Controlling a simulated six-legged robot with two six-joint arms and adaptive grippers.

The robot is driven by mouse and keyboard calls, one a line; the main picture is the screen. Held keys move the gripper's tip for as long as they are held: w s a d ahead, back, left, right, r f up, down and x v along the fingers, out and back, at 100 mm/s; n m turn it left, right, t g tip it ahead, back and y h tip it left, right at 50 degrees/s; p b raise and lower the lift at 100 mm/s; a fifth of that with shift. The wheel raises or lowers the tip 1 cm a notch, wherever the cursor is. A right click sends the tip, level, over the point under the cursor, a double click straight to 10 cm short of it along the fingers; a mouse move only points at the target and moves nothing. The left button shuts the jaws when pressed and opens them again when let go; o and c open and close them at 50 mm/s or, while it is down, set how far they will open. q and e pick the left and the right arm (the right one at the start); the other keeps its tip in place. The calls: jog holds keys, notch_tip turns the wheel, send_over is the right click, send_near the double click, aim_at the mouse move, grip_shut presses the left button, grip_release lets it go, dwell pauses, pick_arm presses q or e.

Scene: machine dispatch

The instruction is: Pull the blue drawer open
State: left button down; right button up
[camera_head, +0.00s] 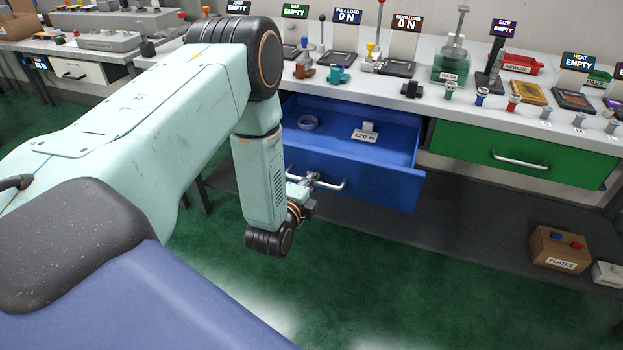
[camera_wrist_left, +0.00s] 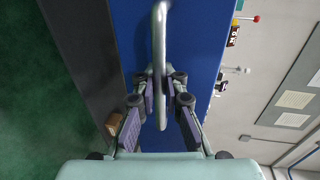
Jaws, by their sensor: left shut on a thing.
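The blue drawer (camera_head: 392,189) stands open under the workbench, its inside showing in the head view. In it are a grey ring (camera_head: 307,122) and a small block with a "120 N" label (camera_head: 365,135). My left gripper (camera_head: 308,182) is at the drawer's bar handle (camera_head: 332,187). In the left wrist view my left gripper (camera_wrist_left: 160,85) has its fingers shut on the handle (camera_wrist_left: 160,43), in front of the blue drawer face (camera_wrist_left: 195,45). My left forearm hides the drawer's left end in the head view. My right gripper is in neither view.
A closed green drawer (camera_head: 470,144) is to the right. The bench top (camera_head: 425,103) holds several test fixtures and small parts. A cardboard box labelled "PLATES" (camera_head: 559,248) sits on the low dark shelf (camera_head: 450,235). Green floor (camera_head: 350,300) is clear in front.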

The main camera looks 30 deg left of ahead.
pick_arm(q)
jog(key=shift+w+r, duration=0.1)
dwell(0.3)
jog(key=c, duration=1.4)
grip_release()
jog(key=v, duration=1.2)
